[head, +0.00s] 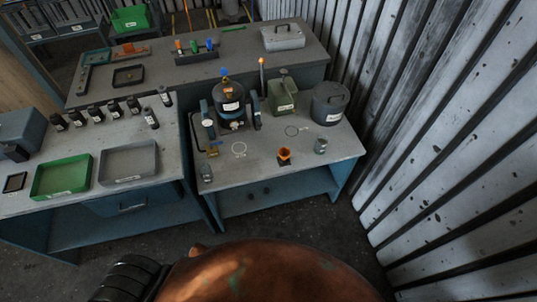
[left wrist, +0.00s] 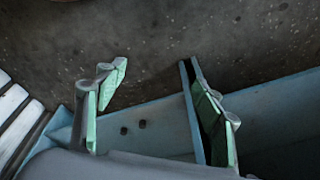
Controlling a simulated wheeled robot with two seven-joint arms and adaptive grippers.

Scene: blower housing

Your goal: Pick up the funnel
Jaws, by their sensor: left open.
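The small orange funnel (head: 284,154) is near the front of the middle bench in the head view, to the left of a small grey metal cup (head: 320,146). Its lower end is too small to make out. The funnel does not show in the left wrist view. My left gripper (left wrist: 160,95) shows only in the left wrist view. Its two green-padded fingers are spread apart with nothing between them, and blue bench framing and dark floor lie behind them. Its distance from the funnel cannot be told. My right gripper is in neither view.
Behind the funnel stand a black canister (head: 229,98), a green can (head: 283,94) and a dark lidded pot (head: 330,103). The left bench holds a green tray (head: 62,194), a grey tray (head: 128,178) and several dark bottles. A corrugated wall (head: 440,110) bounds the right.

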